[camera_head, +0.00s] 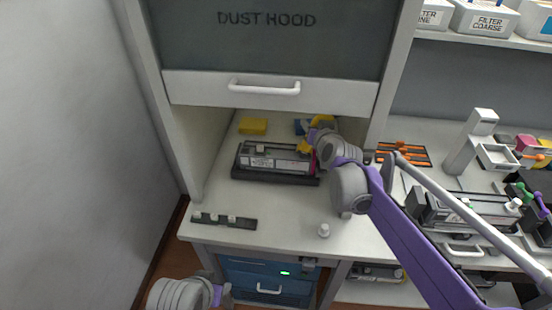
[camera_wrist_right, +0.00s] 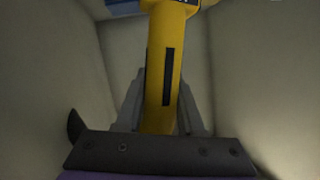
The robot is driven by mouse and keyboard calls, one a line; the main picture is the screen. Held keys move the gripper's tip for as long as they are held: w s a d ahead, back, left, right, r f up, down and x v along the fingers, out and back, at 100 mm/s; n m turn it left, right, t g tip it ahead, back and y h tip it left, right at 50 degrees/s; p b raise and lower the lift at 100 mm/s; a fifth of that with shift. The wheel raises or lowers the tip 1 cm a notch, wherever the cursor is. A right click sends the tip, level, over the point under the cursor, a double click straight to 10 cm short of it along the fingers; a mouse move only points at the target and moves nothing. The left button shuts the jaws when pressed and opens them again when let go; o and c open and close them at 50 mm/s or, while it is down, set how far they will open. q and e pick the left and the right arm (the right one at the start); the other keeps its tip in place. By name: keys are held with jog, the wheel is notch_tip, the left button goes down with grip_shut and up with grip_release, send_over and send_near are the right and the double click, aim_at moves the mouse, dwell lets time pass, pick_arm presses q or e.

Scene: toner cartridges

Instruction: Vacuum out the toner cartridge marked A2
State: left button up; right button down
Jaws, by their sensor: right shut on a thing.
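A toner cartridge (camera_head: 270,162) with a pale label lies in a black cradle (camera_head: 240,173) inside the open dust hood; its marking is too small to read. My right gripper (camera_head: 318,134) is inside the hood, above and beside the cartridge's right end. It is shut on a yellow handle (camera_head: 304,146), which also fills the middle of the right wrist view (camera_wrist_right: 163,75) between the two grey fingers. The handle's far end is not clear. A blue object (camera_head: 300,127) is behind it. My left gripper (camera_head: 218,294) is at the bottom left edge, its fingers not readable.
A yellow block (camera_head: 253,126) sits at the back of the hood. A dark strip with pale knobs (camera_head: 224,221) and a small white cap (camera_head: 323,230) lie on the front bench. The raised hood sash (camera_head: 270,90) hangs above. An orange-marked tray (camera_head: 405,153) lies right of the hood.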

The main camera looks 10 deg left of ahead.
jog(key=shift+r, duration=0.15)
notch_tip(320, 180, up, 5)
jog(key=p, duration=0.3)
dwell(0.3)
dwell(0.4)
